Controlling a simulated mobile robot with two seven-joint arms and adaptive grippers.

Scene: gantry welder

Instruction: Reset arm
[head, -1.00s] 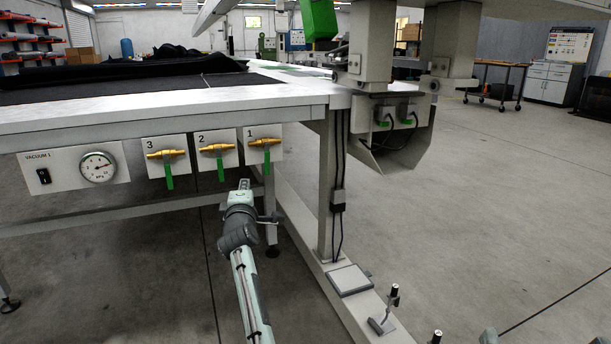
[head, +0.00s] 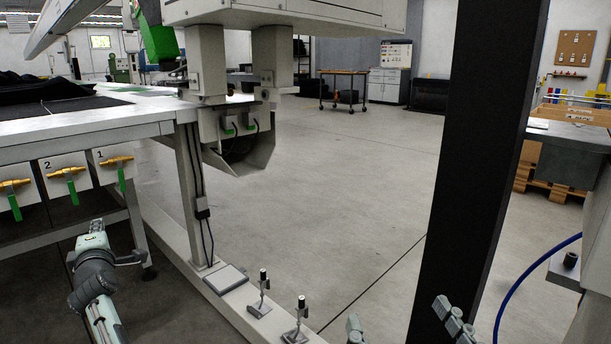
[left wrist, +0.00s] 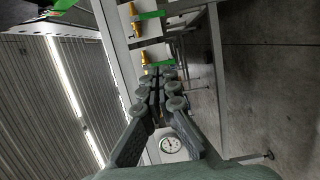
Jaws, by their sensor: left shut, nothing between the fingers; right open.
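My left gripper (head: 97,229) is in the head view at lower left, below the valve panels. Its fingers are shut with nothing between them; the left wrist view shows the fingers (left wrist: 164,82) together. Valve 1 (head: 116,162) and valve 2 (head: 66,171) are brass with green handles hanging down. A third valve (head: 14,184) is cut by the left edge. My left gripper appears apart from all of them. Brass valves and green handles (left wrist: 152,47) also show in the left wrist view. My right gripper (head: 402,322) shows only its separated fingertips at the bottom edge; it is open.
The white gantry table (head: 100,128) stands at left, with a floor rail (head: 186,255) carrying small upright levers (head: 264,290). A black post (head: 478,170) rises at right, near a grey bench (head: 570,155) and a blue hose (head: 520,280). Open floor lies between.

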